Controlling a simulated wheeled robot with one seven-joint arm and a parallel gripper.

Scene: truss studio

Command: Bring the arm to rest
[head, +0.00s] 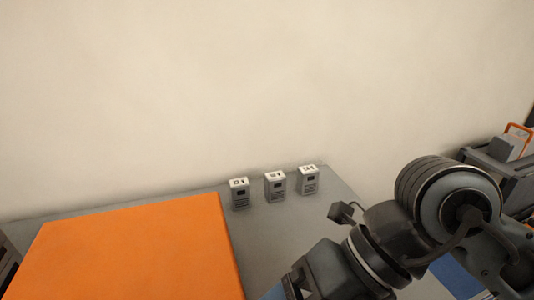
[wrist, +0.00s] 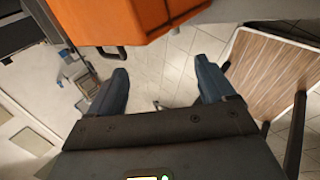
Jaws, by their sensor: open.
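My gripper (wrist: 163,84) shows in the wrist view with its two dark fingers spread apart and nothing between them. Tiled floor shows beyond the gap. In the head view my arm reaches in from the lower right, in front of the grey tabletop, and its gripper end is outside the picture at the bottom.
A grey table (head: 268,240) bears an orange box-like block (head: 140,252) at the left and three small grey devices (head: 274,187) near the wall. The orange thing (wrist: 130,17) at the wrist view's top has a dark handle. A wooden-slatted surface (wrist: 265,75) stands at right.

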